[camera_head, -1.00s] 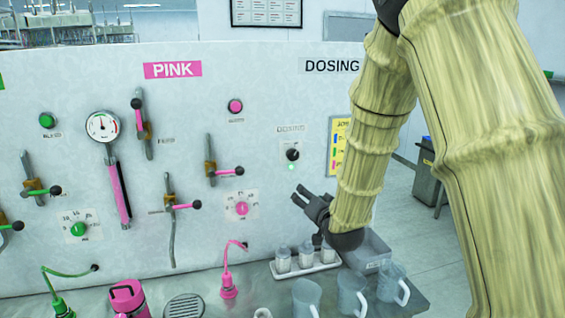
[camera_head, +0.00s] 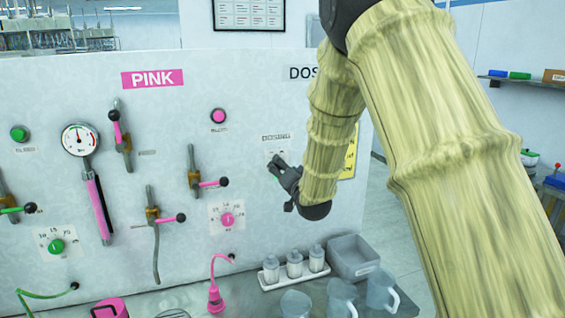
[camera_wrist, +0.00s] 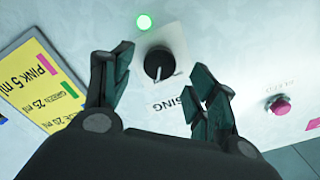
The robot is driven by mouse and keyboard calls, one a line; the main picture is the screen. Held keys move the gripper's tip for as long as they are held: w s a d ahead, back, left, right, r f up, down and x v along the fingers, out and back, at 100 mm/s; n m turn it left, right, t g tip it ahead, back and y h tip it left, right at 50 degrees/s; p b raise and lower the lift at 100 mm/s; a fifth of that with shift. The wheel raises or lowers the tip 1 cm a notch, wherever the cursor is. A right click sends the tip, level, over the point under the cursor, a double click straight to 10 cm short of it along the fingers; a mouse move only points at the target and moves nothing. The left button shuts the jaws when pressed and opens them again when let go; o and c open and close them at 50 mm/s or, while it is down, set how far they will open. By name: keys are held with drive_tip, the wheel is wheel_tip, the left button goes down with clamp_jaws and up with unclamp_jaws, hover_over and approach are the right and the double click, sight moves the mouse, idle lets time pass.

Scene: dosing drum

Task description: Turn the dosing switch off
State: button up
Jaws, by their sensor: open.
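The dosing switch (camera_wrist: 158,64) is a black rotary knob on the white panel, with a lit green lamp (camera_wrist: 144,22) beside it in the wrist view. In the head view my gripper (camera_head: 277,166) covers most of the knob, below the DOSING label (camera_head: 276,138). My gripper (camera_wrist: 160,82) is open and empty in the wrist view. Its two fingers are spread to either side of the knob, and the knob appears beyond the fingertips. I cannot tell the exact gap between fingers and panel.
A yellow notice (camera_wrist: 42,82) is beside the switch. A pink button (camera_wrist: 279,104) is on the other side. Below stand a white tray of bottles (camera_head: 293,279), a grey bin (camera_head: 353,255) and clear jugs (camera_head: 381,290). Pink-handled levers (camera_head: 194,178) are further left.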

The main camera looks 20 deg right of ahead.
drive_tip(key=shift+w+p, duration=0.55)
drive_tip(key=shift+w, duration=1.05)
drive_tip(key=c, duration=1)
